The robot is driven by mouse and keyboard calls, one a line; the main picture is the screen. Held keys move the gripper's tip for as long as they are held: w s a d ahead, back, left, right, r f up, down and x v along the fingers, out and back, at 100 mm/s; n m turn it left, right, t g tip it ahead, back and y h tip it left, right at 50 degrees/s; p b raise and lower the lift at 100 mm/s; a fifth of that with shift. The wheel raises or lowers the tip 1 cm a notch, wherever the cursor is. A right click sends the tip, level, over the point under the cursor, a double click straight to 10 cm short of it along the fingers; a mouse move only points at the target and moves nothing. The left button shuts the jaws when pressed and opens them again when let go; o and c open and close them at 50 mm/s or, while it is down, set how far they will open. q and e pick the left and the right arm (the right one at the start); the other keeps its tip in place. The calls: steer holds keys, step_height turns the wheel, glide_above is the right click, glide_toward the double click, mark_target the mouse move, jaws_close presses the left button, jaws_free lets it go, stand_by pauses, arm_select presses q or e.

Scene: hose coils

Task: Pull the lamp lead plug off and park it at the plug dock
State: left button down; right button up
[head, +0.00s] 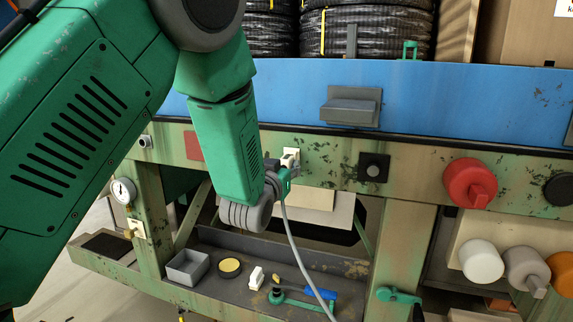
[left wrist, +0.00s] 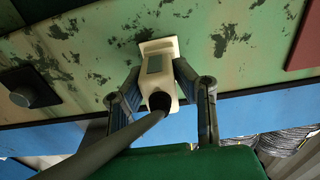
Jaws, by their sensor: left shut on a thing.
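The lamp lead plug (left wrist: 162,84) is a cream block with a black collar, and a grey lead (left wrist: 100,150) runs from it. In the left wrist view its far end meets a cream socket plate (left wrist: 157,46) on the worn green panel; I cannot tell if it is fully seated. My left gripper (left wrist: 160,92) is shut on the plug, one finger on each side. In the head view my left gripper (head: 284,174) is at the green rail, with the plug partly hidden and the lead (head: 297,245) hanging down. I cannot tell which fitting is the plug dock.
A black square fitting (head: 374,168) and a red knob (head: 470,183) stick out right of the gripper. A grey ledge block (head: 350,106) is on the blue panel above. A low tray (head: 235,289) holds a grey box (head: 187,268), a yellow-topped tin (head: 230,267) and small parts.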

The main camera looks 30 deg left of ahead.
arm_select(q)
steer(key=shift+d, duration=0.2)
steer(key=shift+v, duration=0.9)
steer(key=shift+r, duration=0.1)
steer(key=shift+s, duration=0.55)
steer(key=shift+v, duration=2.6)
